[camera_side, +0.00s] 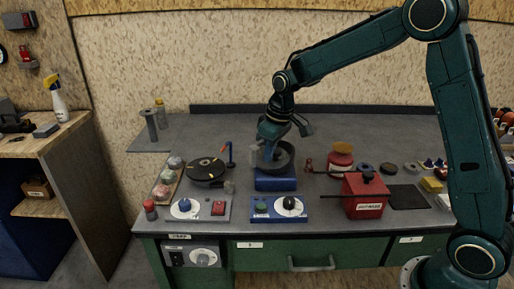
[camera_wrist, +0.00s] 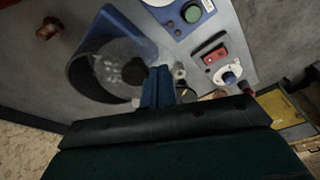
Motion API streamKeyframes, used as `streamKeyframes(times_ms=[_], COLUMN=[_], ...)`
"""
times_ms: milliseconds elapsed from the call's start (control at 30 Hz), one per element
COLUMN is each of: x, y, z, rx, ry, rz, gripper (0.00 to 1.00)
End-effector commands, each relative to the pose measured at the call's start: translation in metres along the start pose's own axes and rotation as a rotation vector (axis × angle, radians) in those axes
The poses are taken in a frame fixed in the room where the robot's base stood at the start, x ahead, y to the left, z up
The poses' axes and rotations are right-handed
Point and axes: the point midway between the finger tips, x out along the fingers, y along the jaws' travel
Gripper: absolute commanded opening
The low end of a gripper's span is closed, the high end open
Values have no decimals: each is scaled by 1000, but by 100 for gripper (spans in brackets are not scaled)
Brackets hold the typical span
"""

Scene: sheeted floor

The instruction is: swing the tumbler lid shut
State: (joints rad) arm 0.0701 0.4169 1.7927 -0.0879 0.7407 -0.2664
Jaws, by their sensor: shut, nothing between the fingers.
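The tumbler is a dark grey round drum (camera_side: 285,158) on a blue base (camera_side: 276,183) near the middle of the bench. In the wrist view its open, curved dark wall (camera_wrist: 82,72) shows, with a paler speckled round face (camera_wrist: 128,68) inside it. A small pale panel (camera_side: 254,155) stands at the drum's left side; I cannot tell if it is the lid. My gripper (camera_side: 267,158) points down at the drum's left part. Its blue fingers (camera_wrist: 157,87) are together and empty, beside the drum's rim in the wrist view. Whether they touch it is unclear.
A blue control panel (camera_side: 266,209) and a white one with a red switch (camera_side: 219,208) sit in front. A black turntable (camera_side: 206,170) and a blue post (camera_side: 230,154) stand left. A red box with a bar (camera_side: 366,208) stands right.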

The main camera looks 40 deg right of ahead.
Motion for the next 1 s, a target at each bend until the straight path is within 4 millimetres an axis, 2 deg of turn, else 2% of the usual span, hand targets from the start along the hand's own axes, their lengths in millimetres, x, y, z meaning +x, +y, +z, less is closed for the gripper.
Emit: streamKeyframes(times_ms=[200,667,1000], x=[-1,-1,-2], y=[7,9,22], z=[5,6,12], rx=[1,1,3], ry=[0,0,0], rz=[0,0,1], gripper=[0,0,0])
